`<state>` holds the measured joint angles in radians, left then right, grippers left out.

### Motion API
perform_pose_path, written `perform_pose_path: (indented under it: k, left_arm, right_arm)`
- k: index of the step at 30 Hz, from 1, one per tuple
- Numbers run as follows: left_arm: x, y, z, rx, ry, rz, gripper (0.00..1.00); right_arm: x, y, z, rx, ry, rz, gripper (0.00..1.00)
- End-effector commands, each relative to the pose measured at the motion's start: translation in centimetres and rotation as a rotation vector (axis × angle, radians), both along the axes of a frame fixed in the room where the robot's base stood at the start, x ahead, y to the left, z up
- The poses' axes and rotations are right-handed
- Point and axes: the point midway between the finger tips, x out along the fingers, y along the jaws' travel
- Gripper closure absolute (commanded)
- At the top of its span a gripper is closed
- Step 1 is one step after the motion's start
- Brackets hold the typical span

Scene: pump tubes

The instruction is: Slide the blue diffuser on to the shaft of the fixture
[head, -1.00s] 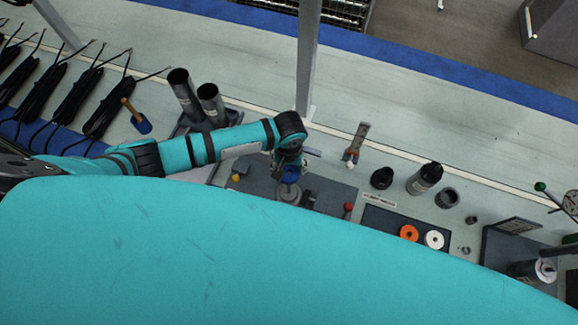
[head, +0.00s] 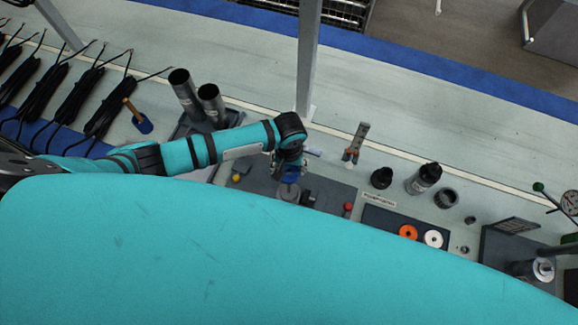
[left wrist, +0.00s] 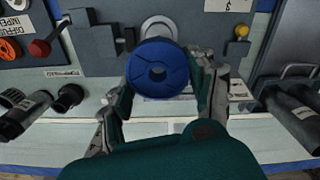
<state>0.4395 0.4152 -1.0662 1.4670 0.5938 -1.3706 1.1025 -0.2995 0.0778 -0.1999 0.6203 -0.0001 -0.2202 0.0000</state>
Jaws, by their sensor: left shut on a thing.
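The blue diffuser (left wrist: 158,68) is a round disc with a centre hole. My left gripper (left wrist: 160,82) is shut on it, with a finger on each side, in the left wrist view. In the head view the diffuser (head: 291,174) shows below my left gripper (head: 289,165). The grey fixture (head: 290,195) lies just below it in the head view. In the left wrist view the diffuser is in front of the fixture's round grey part (left wrist: 159,27). The shaft is hidden, and I cannot tell whether the diffuser touches it. My right gripper is not in view.
A red knob (head: 348,206) and a yellow ball (head: 236,178) flank the fixture. An orange ring (head: 408,232) and a white ring (head: 433,239) sit in a dark tray to the right. Dark tubes (head: 212,104) stand at the left. My teal body hides the near bench.

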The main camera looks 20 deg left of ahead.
Motion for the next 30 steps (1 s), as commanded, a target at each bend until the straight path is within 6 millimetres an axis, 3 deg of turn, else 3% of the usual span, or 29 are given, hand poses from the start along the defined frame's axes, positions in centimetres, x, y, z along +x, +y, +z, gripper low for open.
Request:
perform_pose_path:
  k: [9,30]
  left_arm:
    - [-0.05,-0.07,0.08,0.000,0.001,0.000,0.71]
    - [0.00,-0.04,-0.89,0.000,0.000,0.001,0.71]
  right_arm:
    - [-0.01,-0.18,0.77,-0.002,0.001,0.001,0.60]
    - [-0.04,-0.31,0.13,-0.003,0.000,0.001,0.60]
